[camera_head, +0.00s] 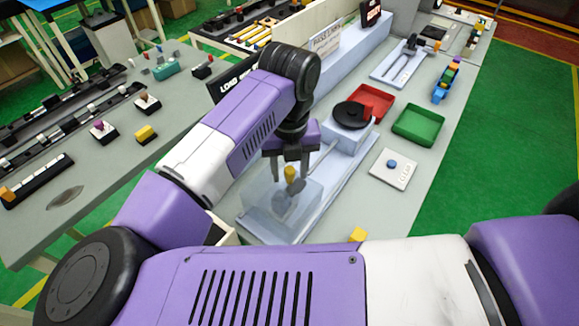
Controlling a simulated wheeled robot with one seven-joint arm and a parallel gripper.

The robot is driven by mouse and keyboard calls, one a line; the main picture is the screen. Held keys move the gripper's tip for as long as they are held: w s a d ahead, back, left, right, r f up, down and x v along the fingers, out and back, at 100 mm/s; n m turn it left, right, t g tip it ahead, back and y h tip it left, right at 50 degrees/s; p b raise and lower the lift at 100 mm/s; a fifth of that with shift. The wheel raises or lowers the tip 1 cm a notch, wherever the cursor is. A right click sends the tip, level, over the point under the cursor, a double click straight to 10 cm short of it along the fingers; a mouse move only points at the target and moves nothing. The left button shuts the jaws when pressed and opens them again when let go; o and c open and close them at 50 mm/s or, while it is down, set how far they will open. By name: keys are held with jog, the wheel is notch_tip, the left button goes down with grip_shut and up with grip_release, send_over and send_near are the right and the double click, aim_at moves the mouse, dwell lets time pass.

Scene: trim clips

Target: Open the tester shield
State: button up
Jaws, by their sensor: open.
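The tester shield (262,193) looks like a see-through, pale cover at the near end of a light blue-grey tester base (322,203), in the middle of the view. It appears closed over a grey part. My gripper (289,176) points down just above the shield, with its two dark fingers apart. A small yellow piece (290,173) shows between or just behind the fingers. I cannot tell whether it is touched, or whether it belongs to the shield. My arm hides part of the tester's left side.
Beyond the shield stand a black round disc (351,114), a red tray (376,99) and a green tray (418,125). A white plate with a blue button (392,164) lies to the right. The left table (115,180) holds rails and small parts. Green floor is open at right.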

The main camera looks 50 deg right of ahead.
grip_shut()
dwell(1.4)
